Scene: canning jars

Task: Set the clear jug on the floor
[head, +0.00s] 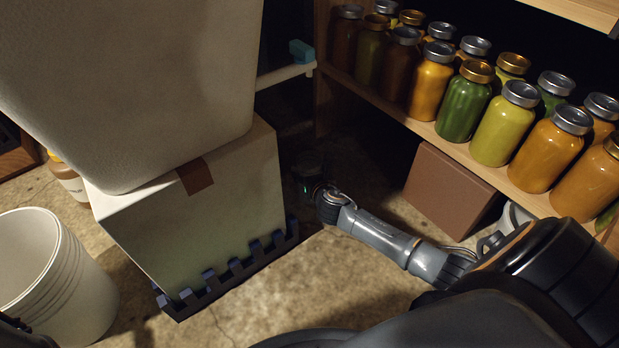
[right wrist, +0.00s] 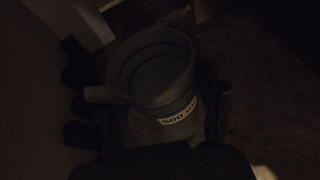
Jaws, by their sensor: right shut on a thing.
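In the head view the right gripper (head: 318,188) reaches into the dark gap between the white boxes and the shelf. The jug is mostly lost in shadow there. Whether its base touches the floor (head: 262,308) is too dark to tell. A dark part at the lower left edge may be my left gripper (head: 14,328).
A white bin stands on a white box (head: 195,235) over a dark slatted pallet (head: 235,272), close left of my right gripper. A shelf of filled jars (head: 465,102) and a brown box (head: 448,190) stand at right. White buckets (head: 75,300) stand at lower left.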

